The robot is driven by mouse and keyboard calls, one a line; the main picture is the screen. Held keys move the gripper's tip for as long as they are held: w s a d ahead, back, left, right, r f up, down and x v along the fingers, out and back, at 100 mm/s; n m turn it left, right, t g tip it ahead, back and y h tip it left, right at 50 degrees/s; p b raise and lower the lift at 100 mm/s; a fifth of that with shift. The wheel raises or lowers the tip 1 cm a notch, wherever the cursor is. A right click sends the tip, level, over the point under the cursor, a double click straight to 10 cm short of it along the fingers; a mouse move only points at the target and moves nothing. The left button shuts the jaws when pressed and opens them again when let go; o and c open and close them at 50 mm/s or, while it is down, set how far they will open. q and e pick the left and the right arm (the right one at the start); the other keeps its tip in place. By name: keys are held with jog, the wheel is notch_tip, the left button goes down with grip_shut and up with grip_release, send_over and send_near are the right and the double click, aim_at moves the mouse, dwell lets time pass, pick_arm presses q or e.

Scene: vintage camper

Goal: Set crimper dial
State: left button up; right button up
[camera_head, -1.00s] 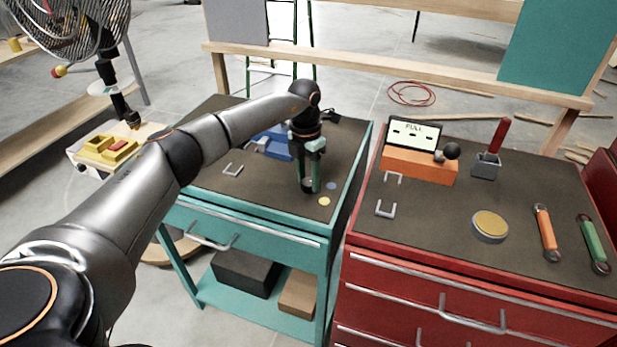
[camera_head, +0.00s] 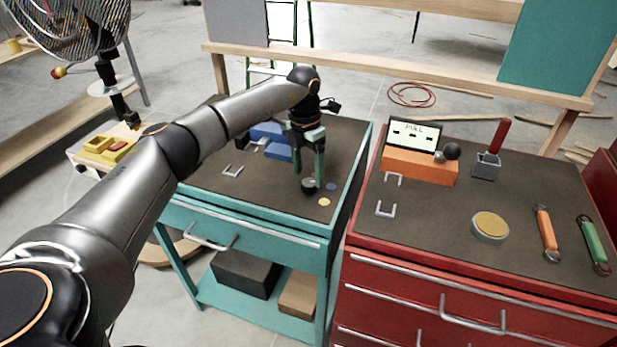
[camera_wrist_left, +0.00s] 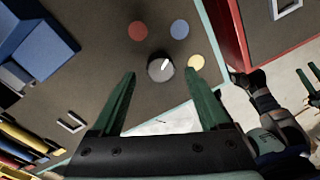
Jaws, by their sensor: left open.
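The dial is a small dark round knob (camera_head: 308,185) on the dark top of the teal cabinet. In the left wrist view the knob (camera_wrist_left: 158,70) has a white pointer mark tilted to the upper right, roughly toward the blue dot (camera_wrist_left: 180,29). A red dot (camera_wrist_left: 138,31) and a yellow dot (camera_wrist_left: 196,62) also lie around it. My left gripper (camera_head: 308,168) points down over the knob, open, with its green fingers spread to either side. In the left wrist view the gripper's fingertips (camera_wrist_left: 161,73) appear clear of the knob.
A blue block-like device (camera_head: 270,138) and a metal bracket (camera_head: 233,171) share the teal cabinet's top. The red cabinet (camera_head: 350,245) to the right carries an orange box (camera_head: 418,166) with a display, a round tin (camera_head: 490,227) and handled tools.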

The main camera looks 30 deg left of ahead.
aim_at(307, 181)
pick_arm(q)
notch_tip(307, 181, up, 10)
jog(key=shift+a, duration=0.25)
jog(key=shift+w+f, duration=0.1)
dwell(0.4)
